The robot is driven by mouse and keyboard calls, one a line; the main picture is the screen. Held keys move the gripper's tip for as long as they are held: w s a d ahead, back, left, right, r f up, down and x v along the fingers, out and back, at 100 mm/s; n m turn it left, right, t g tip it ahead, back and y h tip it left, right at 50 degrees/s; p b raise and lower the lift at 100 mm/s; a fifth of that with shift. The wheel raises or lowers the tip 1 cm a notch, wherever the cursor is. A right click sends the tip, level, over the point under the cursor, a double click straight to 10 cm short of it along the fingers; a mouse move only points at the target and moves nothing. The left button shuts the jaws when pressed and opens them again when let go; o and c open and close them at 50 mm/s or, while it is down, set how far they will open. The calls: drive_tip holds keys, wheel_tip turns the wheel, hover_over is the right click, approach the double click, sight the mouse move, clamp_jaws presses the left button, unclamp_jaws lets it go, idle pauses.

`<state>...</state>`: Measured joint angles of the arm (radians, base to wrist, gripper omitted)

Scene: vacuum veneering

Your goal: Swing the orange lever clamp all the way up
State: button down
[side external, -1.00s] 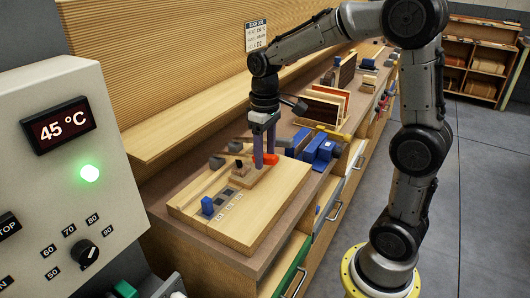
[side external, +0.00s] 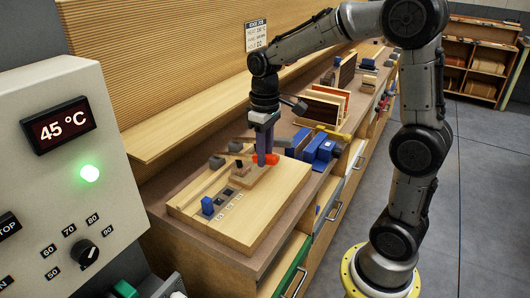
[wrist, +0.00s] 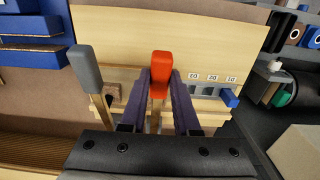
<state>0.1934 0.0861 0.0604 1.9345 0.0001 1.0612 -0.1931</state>
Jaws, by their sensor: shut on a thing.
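The orange lever clamp (wrist: 160,64) sits between the two purple fingers of my gripper (wrist: 160,82) in the wrist view. Its rounded orange end sticks out past the fingertips. In the side view the orange end (side external: 268,158) shows just right of my gripper (side external: 261,160), low over the wooden board (side external: 258,220). My gripper is shut on the lever. The lever's pivot is mostly hidden by the fingers, and I cannot tell its exact angle.
A grey-ended lever (wrist: 84,68) stands left of the gripper in the wrist view. A small blue lever (wrist: 229,97) and labelled dark squares lie to the right. Blue blocks (side external: 319,150) rest beside the board. A control box (side external: 75,190) reads 45 °C with a green light.

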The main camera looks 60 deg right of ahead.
sight(248, 156)
drive_tip(key=shift+w+r, duration=0.1)
drive_tip(key=shift+r, duration=0.05)
idle(0.6)
drive_tip(key=shift+w+r+g, duration=0.4)
drive_tip(key=shift+r+g, duration=0.15)
drive_tip(key=shift+r, duration=0.1)
drive_tip(key=shift+w+r+g, duration=0.35)
drive_tip(key=shift+r+g, duration=0.15)
drive_tip(key=shift+r, duration=0.15)
drive_tip(key=shift+w+r+g, duration=0.4)
drive_tip(key=shift+r+g, duration=0.15)
drive_tip(key=shift+r, duration=0.1)
drive_tip(key=shift+w+r+g, duration=1.3)
drive_tip(key=shift+r+g, duration=0.1)
drive_tip(key=c, duration=0.6)
unclamp_jaws()
drive_tip(key=shift+c, duration=0.2)
drive_tip(key=shift+s, duration=0.1)
